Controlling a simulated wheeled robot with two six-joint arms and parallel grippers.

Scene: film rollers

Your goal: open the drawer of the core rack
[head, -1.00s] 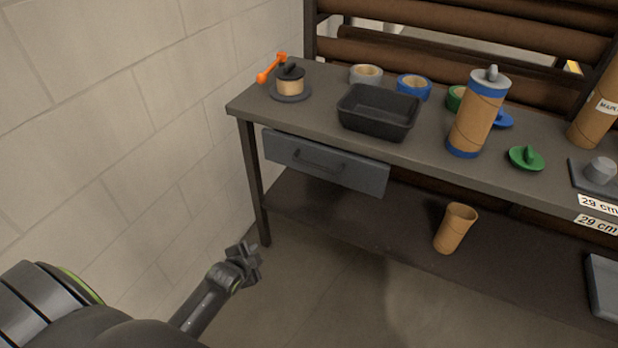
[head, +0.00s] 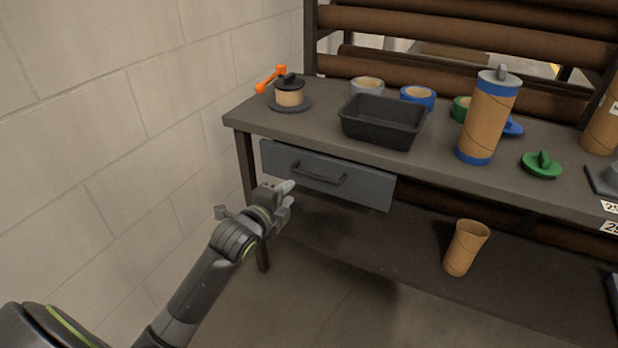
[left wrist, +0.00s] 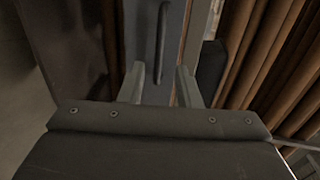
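The grey drawer (head: 345,184) sits under the left part of the bench top and looks shut. Its dark bar handle (head: 318,176) runs across the front. In the left wrist view the drawer front (left wrist: 174,50) lies ahead, with the handle (left wrist: 161,45) upright in the picture, beyond and between the fingertips. My left gripper (head: 290,194) is in front of the drawer's left part, left of and a little below the handle. In the left wrist view its two fingers (left wrist: 160,75) are apart with nothing between them. My right gripper is not in view.
The bench top (head: 250,117) carries a black tray (head: 383,133), a tape dispenser (head: 290,96), tape rolls and a cardboard tube (head: 486,120) with blue ends. An open tube (head: 466,248) stands on the lower shelf. A block wall (head: 110,120) is at the left; the space before the drawer is clear.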

